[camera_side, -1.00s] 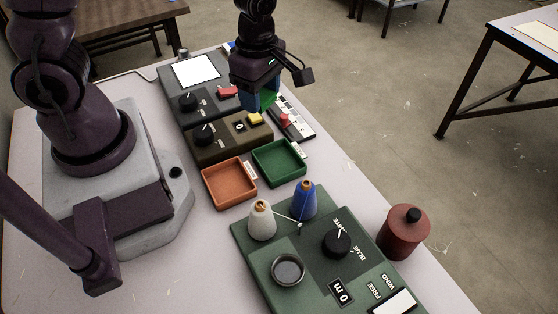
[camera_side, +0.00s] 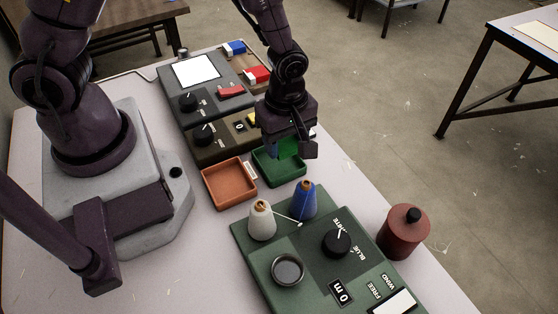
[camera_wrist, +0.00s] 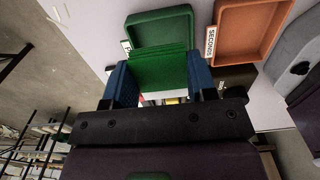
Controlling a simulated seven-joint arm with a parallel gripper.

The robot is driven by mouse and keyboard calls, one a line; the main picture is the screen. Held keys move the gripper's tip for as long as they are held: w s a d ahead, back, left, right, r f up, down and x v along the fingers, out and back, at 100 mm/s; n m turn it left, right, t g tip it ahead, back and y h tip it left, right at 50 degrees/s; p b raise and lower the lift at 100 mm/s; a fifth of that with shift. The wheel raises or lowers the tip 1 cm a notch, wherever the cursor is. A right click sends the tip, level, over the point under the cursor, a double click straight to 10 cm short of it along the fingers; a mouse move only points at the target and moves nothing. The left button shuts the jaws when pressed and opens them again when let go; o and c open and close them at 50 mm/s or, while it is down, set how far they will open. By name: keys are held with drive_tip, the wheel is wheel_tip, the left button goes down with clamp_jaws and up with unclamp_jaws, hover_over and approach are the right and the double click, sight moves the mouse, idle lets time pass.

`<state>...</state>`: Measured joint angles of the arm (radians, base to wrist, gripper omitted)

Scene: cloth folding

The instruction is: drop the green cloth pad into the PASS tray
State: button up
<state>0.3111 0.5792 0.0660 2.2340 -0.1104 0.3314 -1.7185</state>
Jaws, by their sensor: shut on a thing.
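My gripper (camera_side: 286,150) is shut on the green cloth pad (camera_side: 289,147), gripping it between two blue fingers. In the side view it hangs above the green tray (camera_side: 284,179) and hides part of it. In the wrist view the folded pad (camera_wrist: 159,72) spans the gap between the fingers, with the green tray (camera_wrist: 160,27) just beyond and partly covered by the pad. A white label by this tray starts with P, the rest hidden. The visible tray floor looks empty.
An orange tray (camera_side: 229,182) labelled SECONDS stands beside the green one. White and blue thread cones (camera_side: 304,200) stand on a green machine in front. A dark red canister (camera_side: 403,234) is at the right. Consoles (camera_side: 207,92) lie behind.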

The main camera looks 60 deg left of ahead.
drive_tip(key=shift+f, duration=0.15)
drive_tip(key=o, duration=1.1)
drive_tip(key=shift+c, duration=0.2)
wheel_tip(320, 180, up, 13)
